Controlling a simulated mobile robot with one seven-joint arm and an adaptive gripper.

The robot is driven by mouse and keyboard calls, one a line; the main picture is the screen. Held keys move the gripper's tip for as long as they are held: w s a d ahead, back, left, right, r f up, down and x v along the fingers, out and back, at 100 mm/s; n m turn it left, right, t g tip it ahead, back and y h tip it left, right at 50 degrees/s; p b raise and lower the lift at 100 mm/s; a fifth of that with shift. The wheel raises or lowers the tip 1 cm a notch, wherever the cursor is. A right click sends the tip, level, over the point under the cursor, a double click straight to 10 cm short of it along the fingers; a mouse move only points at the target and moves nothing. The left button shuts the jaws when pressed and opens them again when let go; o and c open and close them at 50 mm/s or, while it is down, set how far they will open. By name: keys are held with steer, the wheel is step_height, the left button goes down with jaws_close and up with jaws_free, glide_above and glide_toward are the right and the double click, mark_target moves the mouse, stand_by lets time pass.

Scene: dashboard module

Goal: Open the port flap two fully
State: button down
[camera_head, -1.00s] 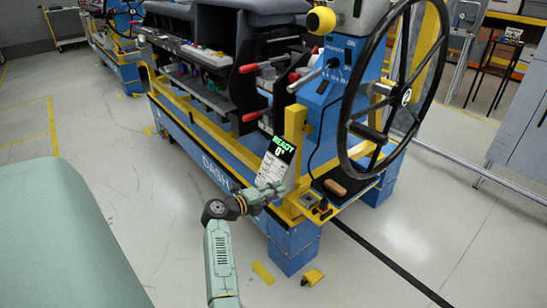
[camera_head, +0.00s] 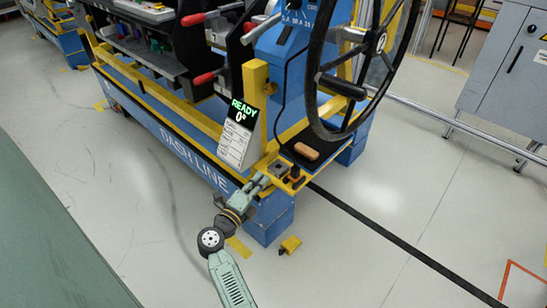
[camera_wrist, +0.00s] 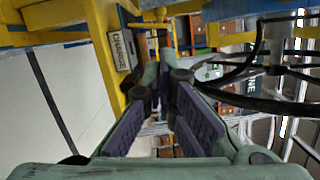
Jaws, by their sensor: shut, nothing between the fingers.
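I cannot make out a port flap marked two in either view. A small dark box-like fitting (camera_head: 279,169) sits on the yellow front corner of the blue dashboard stand (camera_head: 176,142). My gripper (camera_head: 264,182) is close to this corner, just in front of and below the fitting; whether it touches is unclear. In the wrist view my gripper (camera_wrist: 165,75) has purple-padded fingers that converge far ahead, shut with nothing held. A white label plate (camera_wrist: 123,48) with dark lettering is on the yellow frame, left of the fingertips.
A large black steering wheel (camera_head: 318,113) overhangs the stand's right side. A READY sign (camera_head: 237,133) stands on the front rail. A black tray with a tan-handled item (camera_head: 306,151) is behind the corner. A yellow block (camera_head: 290,244) lies on the open floor.

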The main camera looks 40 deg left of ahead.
mark_target(272, 170)
steer(key=w, duration=0.5)
steer(key=w+a+p, duration=0.1)
steer(key=w, duration=0.2)
steer(key=shift+w+a, duration=0.1)
steer(key=shift+w, duration=0.25)
steer(key=r+n+p, duration=0.1)
steer(key=p, duration=0.2)
steer(key=shift+a+y+p, duration=0.15)
steer(key=shift+y+p, duration=0.15)
steer(key=shift+p, duration=0.05)
steer(key=shift+a+p, duration=0.4)
steer(key=shift+p, duration=0.4)
steer(key=shift+s, duration=0.1)
